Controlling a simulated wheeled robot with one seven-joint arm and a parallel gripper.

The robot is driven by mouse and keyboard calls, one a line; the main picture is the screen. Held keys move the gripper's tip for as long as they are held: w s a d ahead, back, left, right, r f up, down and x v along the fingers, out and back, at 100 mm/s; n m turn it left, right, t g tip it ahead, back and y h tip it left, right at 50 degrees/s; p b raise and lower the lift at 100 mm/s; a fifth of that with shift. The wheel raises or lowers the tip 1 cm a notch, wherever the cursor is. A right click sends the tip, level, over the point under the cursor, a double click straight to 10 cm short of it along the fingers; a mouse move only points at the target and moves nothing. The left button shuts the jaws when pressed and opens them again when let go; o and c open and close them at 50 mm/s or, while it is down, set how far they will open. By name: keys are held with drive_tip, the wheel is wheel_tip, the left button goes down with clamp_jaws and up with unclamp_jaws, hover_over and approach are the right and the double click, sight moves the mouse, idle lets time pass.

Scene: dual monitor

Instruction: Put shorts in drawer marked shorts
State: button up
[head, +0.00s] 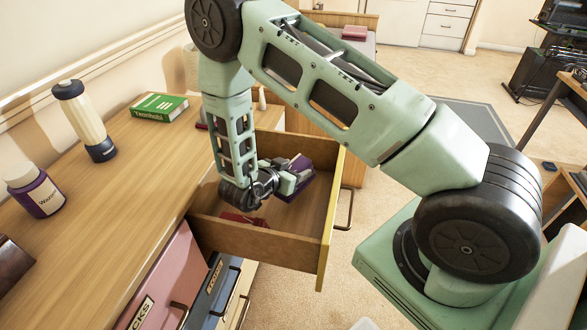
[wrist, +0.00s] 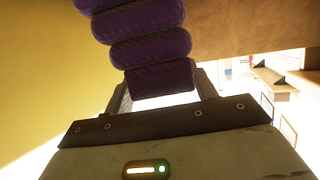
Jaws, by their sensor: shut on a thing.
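My gripper (head: 297,177) is shut on a folded purple cloth item, probably the shorts (head: 301,163). In the wrist view, the purple roll-like folds (wrist: 146,48) sit between my gripper's fingers (wrist: 160,85). The gripper and cloth are inside or just over the open drawer (head: 255,235), near its far right corner. I cannot tell whether the cloth touches the drawer floor. The open drawer's front is yellow, and its label is hidden. A red folded item (head: 243,219) lies in the drawer, partly behind my wrist.
Below are a pink drawer (head: 165,275), its label ending in "CKS", and a blue drawer (head: 208,295) with an unreadable label. Carpet is free beyond the drawer.

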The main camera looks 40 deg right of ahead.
drive_tip(key=shift+f, duration=0.4)
drive_tip(key=o, duration=1.1)
drive_tip(key=shift+c, duration=0.2)
drive_tip(key=shift+r, duration=0.3)
drive_tip(key=v, duration=0.7)
drive_tip(key=shift+a+r, duration=0.2)
drive_tip(key=shift+r, duration=0.3)
drive_tip(key=shift+s, duration=0.1)
